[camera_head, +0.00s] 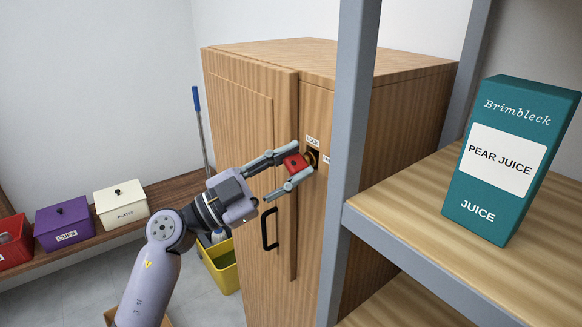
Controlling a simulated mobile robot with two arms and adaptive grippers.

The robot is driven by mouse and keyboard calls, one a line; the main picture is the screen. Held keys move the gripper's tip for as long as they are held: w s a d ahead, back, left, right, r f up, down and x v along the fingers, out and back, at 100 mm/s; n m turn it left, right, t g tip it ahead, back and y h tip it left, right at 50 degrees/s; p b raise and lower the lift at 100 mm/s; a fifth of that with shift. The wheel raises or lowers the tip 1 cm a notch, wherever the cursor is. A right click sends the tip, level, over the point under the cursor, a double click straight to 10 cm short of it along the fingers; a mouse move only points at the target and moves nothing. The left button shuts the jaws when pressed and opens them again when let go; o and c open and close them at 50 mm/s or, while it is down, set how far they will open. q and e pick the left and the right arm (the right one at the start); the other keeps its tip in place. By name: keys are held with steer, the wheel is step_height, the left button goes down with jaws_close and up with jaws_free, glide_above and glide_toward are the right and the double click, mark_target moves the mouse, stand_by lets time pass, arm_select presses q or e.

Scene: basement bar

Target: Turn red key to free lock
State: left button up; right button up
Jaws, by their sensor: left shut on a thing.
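A red key (293,164) sits at the lock (311,158) on the front of a wooden cabinet (395,95). The lock has a brass-coloured ring and a small "LOCK" label (313,140) above it. My left gripper (294,168) is shut on the red key, with one finger above it and one below. The key's tip is hidden in or behind the lock. My right gripper is not in view.
A grey shelf post (350,130) stands just right of the lock. A teal juice carton (480,205) is on the wooden shelf at right. Purple (64,222) and white (121,204) boxes stand on a left bench. A yellow bucket (222,268) is on the floor.

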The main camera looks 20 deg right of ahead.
arm_select(q)
steer(key=m+g+b, duration=0.1)
steer(key=m+g, duration=0.1)
steer(key=m, duration=0.2)
steer(key=shift+y, duration=0.4)
steer(key=shift+m+g, duration=0.3)
steer(key=shift+m, duration=0.8)
steer(key=shift+b, duration=0.3)
steer(key=m+y, duration=0.1)
steer(key=m, duration=0.2)
steer(key=shift+g+b, duration=0.35)
steer(key=shift+g, duration=0.05)
steer(key=m+y, duration=0.1)
steer(key=m, duration=0.1)
steer(key=shift+m, duration=0.3)
steer(key=o, duration=1.2)
